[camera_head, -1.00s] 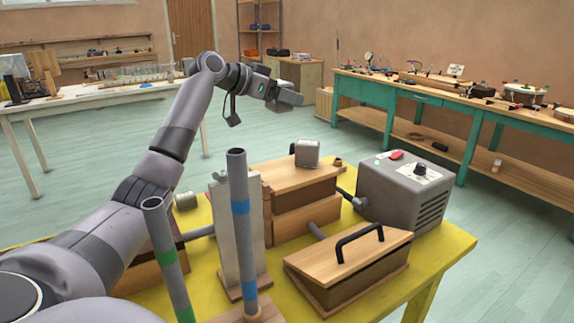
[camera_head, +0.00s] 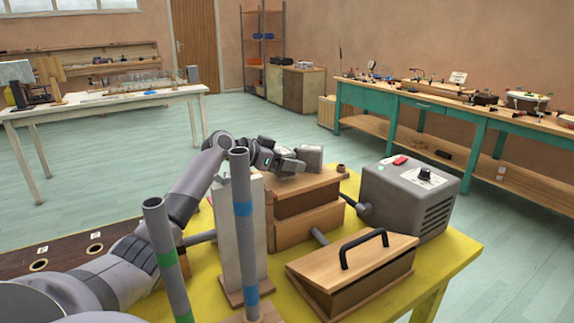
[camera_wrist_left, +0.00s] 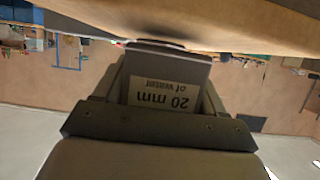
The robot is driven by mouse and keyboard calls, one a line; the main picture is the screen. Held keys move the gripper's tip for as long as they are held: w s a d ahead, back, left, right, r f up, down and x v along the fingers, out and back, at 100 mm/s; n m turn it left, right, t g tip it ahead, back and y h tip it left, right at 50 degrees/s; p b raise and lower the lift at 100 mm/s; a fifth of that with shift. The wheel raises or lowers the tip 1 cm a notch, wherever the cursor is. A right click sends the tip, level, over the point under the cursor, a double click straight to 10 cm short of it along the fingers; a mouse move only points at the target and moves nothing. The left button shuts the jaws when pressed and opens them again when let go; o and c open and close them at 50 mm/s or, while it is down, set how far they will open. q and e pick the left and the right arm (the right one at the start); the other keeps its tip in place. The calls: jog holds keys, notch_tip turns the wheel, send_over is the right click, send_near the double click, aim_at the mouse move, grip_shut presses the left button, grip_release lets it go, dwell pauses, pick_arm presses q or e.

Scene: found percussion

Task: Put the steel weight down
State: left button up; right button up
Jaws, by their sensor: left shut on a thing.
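The steel weight (camera_head: 309,157) is a small grey block at the far edge of the wooden box top (camera_head: 298,184). My left gripper (camera_head: 291,164) is beside it and shut on it. In the left wrist view the weight (camera_wrist_left: 168,70) shows between the fingers, with a printed label that appears upside down. The wooden surface (camera_wrist_left: 200,22) runs across the top of that view, close to the weight's end. I cannot tell whether the weight bears on the wood. My right gripper is not in view.
Two upright tubes (camera_head: 242,210) stand in front of the box. A grey machine (camera_head: 408,195) with a red switch is to its right. A wooden case with a black handle (camera_head: 363,247) lies nearer. The yellow table (camera_head: 456,254) has some bare surface near its right edge.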

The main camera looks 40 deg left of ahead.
pick_arm(q)
jog(key=shift+f, duration=0.35)
jog(key=o, duration=1.6)
jog(key=shift+f, duration=0.1)
jog(key=shift+c, duration=0.2)
jog(key=shift+s, duration=0.1)
jog(key=b+v, duration=0.1)
jog(key=v, duration=1.1)
